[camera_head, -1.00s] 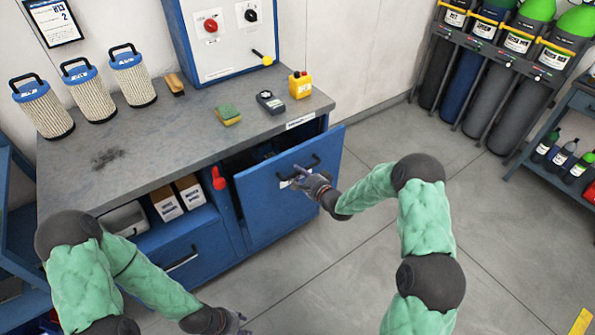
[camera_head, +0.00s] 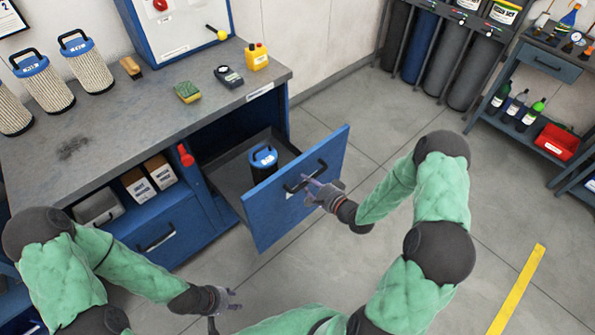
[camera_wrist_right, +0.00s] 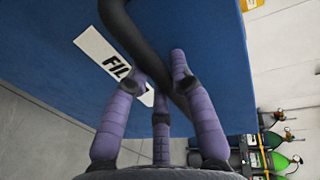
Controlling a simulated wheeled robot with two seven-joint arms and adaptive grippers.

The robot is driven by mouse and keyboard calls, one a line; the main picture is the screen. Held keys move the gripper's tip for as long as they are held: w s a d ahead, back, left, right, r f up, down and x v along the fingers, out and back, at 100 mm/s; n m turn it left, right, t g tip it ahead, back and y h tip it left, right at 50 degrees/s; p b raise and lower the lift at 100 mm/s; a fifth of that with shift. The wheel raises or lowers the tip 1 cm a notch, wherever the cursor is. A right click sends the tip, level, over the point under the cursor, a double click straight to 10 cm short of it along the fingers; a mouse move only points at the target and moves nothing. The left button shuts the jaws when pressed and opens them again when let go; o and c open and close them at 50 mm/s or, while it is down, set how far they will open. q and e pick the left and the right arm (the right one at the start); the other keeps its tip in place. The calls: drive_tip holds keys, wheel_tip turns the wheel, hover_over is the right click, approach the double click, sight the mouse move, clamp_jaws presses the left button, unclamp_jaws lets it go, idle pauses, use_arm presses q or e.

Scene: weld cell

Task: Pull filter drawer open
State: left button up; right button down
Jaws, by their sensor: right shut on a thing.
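The blue filter drawer (camera_head: 273,205) stands well out of the workbench. Its front is tilted in the picture, and a dark blue-topped filter (camera_head: 263,163) stands inside. My right gripper (camera_head: 311,186) is shut on the black drawer handle (camera_head: 299,181). My left gripper (camera_head: 232,299) is low at the front, away from the drawer and touching nothing visible. Its fingers look apart.
A red lever (camera_head: 186,155) is left of the drawer opening. Floor in front and right of the drawer is clear.

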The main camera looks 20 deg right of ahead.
drive_tip(key=shift+v, duration=0.95)
drive_tip(key=shift+f, duration=0.25)
drive_tip(key=c, duration=1)
unclamp_jaws()
drive_tip(key=shift+c, duration=0.2)
drive_tip(key=v, duration=1.2)
